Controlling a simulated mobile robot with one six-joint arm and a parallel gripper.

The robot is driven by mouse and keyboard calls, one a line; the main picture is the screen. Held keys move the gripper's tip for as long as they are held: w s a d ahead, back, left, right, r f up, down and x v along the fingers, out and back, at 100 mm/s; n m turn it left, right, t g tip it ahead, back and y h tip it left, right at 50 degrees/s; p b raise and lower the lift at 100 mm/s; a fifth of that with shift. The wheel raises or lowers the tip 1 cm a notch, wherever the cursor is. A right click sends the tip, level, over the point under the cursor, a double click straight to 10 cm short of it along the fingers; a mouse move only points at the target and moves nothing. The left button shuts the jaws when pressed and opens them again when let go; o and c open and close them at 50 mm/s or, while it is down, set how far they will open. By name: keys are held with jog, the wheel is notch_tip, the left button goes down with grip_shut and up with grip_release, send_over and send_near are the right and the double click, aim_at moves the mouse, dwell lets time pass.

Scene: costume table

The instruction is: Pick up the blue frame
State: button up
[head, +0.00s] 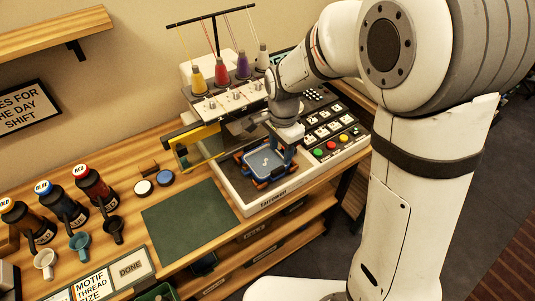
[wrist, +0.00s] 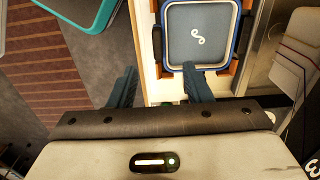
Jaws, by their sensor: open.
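The blue frame (wrist: 239,38) is a rounded square rim around grey fabric with a white looped motif. It lies flat among orange-brown corner pieces on the machine's white bed. In the head view the frame (head: 268,179) sits at the front of the embroidery machine. My gripper (wrist: 160,73) is open and empty, with dark teal fingers. In the wrist view one fingertip is at the frame's near edge and the other is off to the left; contact cannot be told. In the head view my gripper (head: 284,151) is at the frame's back right, partly hiding it.
The embroidery machine (head: 225,100) with thread cones stands behind the frame; its button panel (head: 325,135) is to the right. A green mat (head: 190,222) lies clear to the left. Flasks (head: 92,185), mugs (head: 80,241) and labelled cards (head: 130,268) stand further left.

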aim_at(276, 169)
jog(key=shift+w+a+f, duration=0.1)
jog(key=shift+a+f, duration=0.15)
jog(key=shift+f, duration=0.15)
jog(key=f, duration=0.2)
jog(key=f+p, duration=0.1)
jog(key=f, duration=0.4)
jog(key=shift+s+a+f, duration=0.25)
jog(key=shift+s+a, duration=0.05)
jog(key=shift+s, duration=0.1)
jog(key=shift+c, duration=0.3)
grip_shut()
